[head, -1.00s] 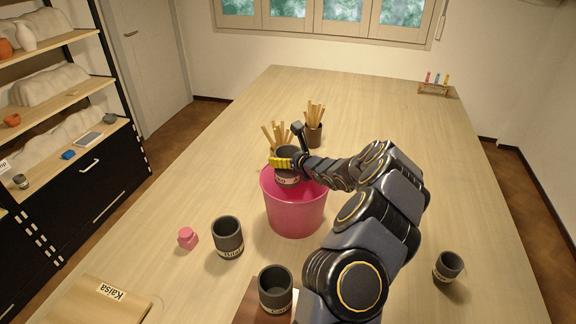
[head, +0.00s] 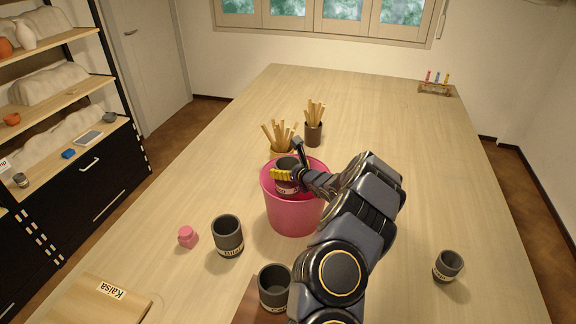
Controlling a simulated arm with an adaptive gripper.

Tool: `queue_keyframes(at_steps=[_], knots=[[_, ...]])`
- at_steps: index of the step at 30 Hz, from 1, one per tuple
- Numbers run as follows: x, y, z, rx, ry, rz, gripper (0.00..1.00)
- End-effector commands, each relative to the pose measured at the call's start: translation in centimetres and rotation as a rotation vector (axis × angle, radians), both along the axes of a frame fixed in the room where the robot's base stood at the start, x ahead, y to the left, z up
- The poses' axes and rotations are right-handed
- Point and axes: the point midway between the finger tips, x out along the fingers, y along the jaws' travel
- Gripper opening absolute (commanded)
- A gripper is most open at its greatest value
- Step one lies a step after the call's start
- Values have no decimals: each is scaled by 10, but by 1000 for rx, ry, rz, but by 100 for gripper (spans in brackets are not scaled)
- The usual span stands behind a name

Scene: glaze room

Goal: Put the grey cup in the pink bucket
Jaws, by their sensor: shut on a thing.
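The pink bucket (head: 294,213) stands upright on the table in the middle of the head view. A dark grey cup (head: 287,182) with a pale label is at the bucket's mouth, partly below the rim line. My gripper (head: 285,175) is shut on this cup, with a yellow finger showing across its near left side. The cup looks upright. Whether it touches the bucket's inside or floor cannot be seen.
Similar grey cups stand at the front left (head: 228,236), front middle (head: 274,287) and right (head: 447,266). A small pink jar (head: 187,237) is left of the bucket. Holders with wooden sticks (head: 281,139) (head: 314,124) stand behind it.

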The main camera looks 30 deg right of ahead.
Motion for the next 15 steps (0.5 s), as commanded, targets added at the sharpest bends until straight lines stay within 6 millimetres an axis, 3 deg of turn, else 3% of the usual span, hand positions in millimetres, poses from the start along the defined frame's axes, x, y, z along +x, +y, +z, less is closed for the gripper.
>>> queue_keyframes(at_steps=[2,3,4,15], knots=[[0,0,1,-1,-3,0,44],[0,0,1,-1,-2,1,94],[0,0,1,-1,-2,1,100],[1,1,9,0,-3,2,100]])
